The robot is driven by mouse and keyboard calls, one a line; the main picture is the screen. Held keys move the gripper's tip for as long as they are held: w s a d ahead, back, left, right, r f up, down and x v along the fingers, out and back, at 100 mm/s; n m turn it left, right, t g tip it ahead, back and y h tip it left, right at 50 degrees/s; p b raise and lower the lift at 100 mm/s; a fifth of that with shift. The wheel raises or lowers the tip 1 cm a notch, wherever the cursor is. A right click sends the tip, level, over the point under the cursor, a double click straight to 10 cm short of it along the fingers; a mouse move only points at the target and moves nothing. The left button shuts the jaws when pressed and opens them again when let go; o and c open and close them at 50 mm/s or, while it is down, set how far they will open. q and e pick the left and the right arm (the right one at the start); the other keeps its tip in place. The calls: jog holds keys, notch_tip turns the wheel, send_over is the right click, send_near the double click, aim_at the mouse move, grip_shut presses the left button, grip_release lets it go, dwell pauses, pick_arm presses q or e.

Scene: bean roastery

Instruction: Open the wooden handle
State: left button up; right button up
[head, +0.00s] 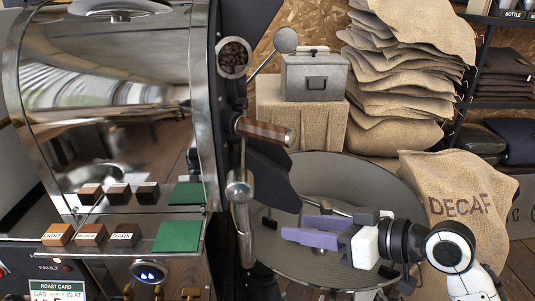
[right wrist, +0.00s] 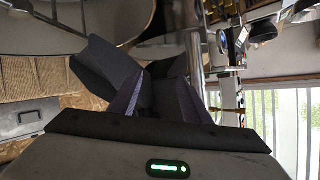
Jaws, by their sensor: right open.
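The wooden handle (head: 263,131) is a brown, round grip sticking out to the right from the dark front of the roaster (head: 110,80), below the round bean window. My right gripper (head: 293,227) has purple fingers and is open and empty. It is over the round cooling tray, lower and to the right of the handle, clearly apart from it. The right wrist view shows the two fingers (right wrist: 160,85) spread, with dark panels beyond and nothing between them that I can identify. I cannot make out the handle for sure there. My left gripper is not in view.
The round metal cooling tray (head: 350,185) lies below the handle. A vertical metal pipe (head: 240,205) stands left of the gripper. A grey metal box (head: 315,76) sits on a cloth-covered stand behind. Burlap sacks (head: 400,75) are stacked behind, and a DECAF sack (head: 460,190) stands at right.

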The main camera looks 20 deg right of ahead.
aim_at(268, 135)
jog(key=r+y, duration=0.1)
jog(key=r, duration=0.4)
jog(key=w+d+r+n+t+y, duration=0.1)
jog(key=r, duration=0.4)
jog(key=d+r+t+y, duration=0.1)
jog(key=r+y, duration=0.1)
jog(key=r, duration=0.4)
jog(key=shift+w, duration=0.2)
jog(key=shift+w+a+r+t, duration=0.15)
jog(key=shift+a+r+t, duration=0.05)
jog(key=shift+r+t, duration=0.15)
jog(key=p+x, duration=0.2)
jog(key=x, duration=0.7)
jog(key=shift+w+a+f, duration=0.15)
jog(key=shift+w+a, duration=0.05)
jog(key=shift+a, duration=0.1)
grip_shut()
